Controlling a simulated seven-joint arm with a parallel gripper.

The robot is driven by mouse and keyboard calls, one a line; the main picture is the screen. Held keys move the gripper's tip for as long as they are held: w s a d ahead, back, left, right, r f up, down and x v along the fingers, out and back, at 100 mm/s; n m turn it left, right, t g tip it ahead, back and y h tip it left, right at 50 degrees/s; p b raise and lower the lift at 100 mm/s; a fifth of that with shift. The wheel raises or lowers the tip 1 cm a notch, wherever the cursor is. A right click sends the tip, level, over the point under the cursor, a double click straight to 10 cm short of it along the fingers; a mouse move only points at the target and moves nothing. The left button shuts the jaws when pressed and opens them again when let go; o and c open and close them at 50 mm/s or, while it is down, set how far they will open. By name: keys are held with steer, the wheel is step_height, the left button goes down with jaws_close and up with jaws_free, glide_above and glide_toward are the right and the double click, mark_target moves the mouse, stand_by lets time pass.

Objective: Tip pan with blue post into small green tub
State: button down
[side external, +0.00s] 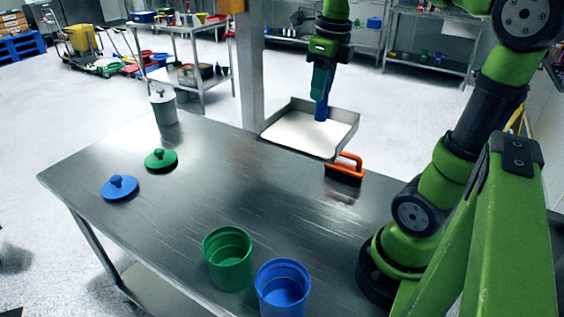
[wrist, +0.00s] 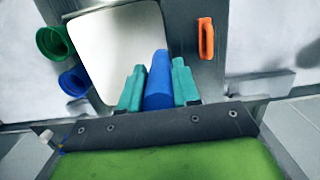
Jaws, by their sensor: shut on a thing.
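My gripper (side external: 322,88) is shut on the blue post (side external: 321,108) of the metal pan (side external: 345,117). The pan holds a flat layer of white powder and looks about level at the table's far edge; I cannot tell if it touches the table. In the wrist view the blue post (wrist: 158,82) stands between my two teal fingers, with the pan's white contents (wrist: 110,45) beyond. The small green tub (side external: 227,262) stands open and upright at the table's near edge, well apart from the pan. It also shows in the wrist view (wrist: 52,42).
An open blue tub (side external: 282,289) stands right beside the green tub. A green lid (side external: 161,160), a blue lid (side external: 119,187) and a lidded white canister (side external: 163,106) are at the left. An orange-handled brush (side external: 347,170) lies near the pan. The table's middle (side external: 240,190) is clear.

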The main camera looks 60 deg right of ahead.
steer(key=shift+w+a+r, duration=0.1)
steer(key=shift+r, duration=0.45)
steer(key=w+a, duration=0.1)
steer(key=a, duration=0.1)
steer(key=w+a+n, duration=0.1)
steer(key=a, duration=0.1)
steer(key=w+a+n, duration=0.1)
steer(key=a, duration=0.1)
steer(key=shift+w+a, duration=0.25)
steer(key=shift+a, duration=0.05)
steer(key=a+n+y, duration=0.1)
steer(key=a+n, duration=0.6)
steer(key=a, duration=1.7)
step_height(320, 180, down, 8)
steer(key=g+y, duration=0.1)
steer(key=shift+d+g, duration=0.2)
steer(key=shift+g, duration=0.2)
steer(key=shift+w+r+y, duration=0.1)
steer(key=shift+w+y, duration=0.05)
steer(key=shift+y, duration=0.15)
steer(key=shift+w+d+f+g+y, duration=0.5)
steer(key=shift+d+g+y, duration=0.1)
steer(key=shift+g+y, duration=0.35)
